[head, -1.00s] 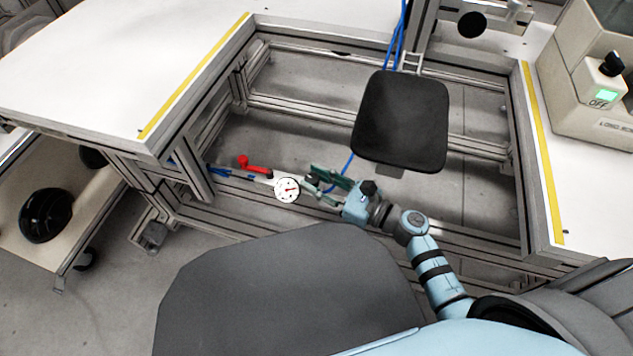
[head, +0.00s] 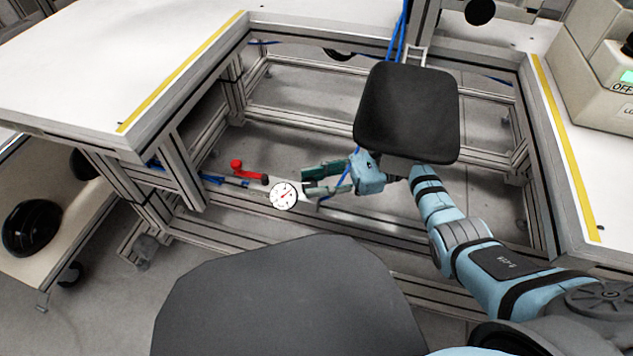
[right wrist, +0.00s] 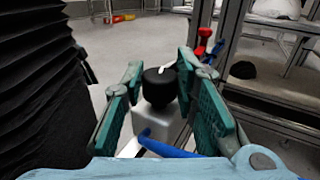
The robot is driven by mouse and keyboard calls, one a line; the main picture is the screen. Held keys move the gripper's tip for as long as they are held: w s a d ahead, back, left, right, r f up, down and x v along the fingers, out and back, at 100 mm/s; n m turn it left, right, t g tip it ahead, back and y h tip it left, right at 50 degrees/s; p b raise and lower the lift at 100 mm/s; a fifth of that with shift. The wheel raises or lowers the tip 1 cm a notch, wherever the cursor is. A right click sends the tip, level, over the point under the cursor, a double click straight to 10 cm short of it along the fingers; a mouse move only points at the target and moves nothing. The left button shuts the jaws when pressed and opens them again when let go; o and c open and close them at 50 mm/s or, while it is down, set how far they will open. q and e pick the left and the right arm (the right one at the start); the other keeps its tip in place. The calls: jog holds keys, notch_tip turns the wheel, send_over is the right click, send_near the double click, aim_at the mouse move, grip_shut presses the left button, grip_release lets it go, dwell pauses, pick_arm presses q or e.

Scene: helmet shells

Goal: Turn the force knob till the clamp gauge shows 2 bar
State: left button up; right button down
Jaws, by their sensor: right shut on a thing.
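The clamp gauge (head: 284,196) is a round white dial with a red needle, low by the frame's bottom rail in the head view. Its numbers are too small to read. The force knob (right wrist: 160,90) is black with a white mark on top and sits on a white block (right wrist: 152,122) in the right wrist view. My right gripper (head: 308,183) is just right of the gauge. Its green fingers stand on both sides of the knob in the right wrist view (right wrist: 160,92) and are shut on it. The knob is not clear in the head view. My left gripper is not in view.
A red-handled valve (head: 237,167) and blue hoses lie left of the gauge. A black seat-like pad (head: 407,110) hangs above my right gripper. White tables (head: 90,75) with yellow edge strips flank the open frame. A box with a green OFF display (head: 625,82) stands at the right.

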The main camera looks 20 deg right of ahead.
jog(key=shift+n+g, duration=0.4)
jog(key=shift+g, duration=0.3)
jog(key=c, duration=1.3)
grip_release()
jog(key=shift+t, duration=0.4)
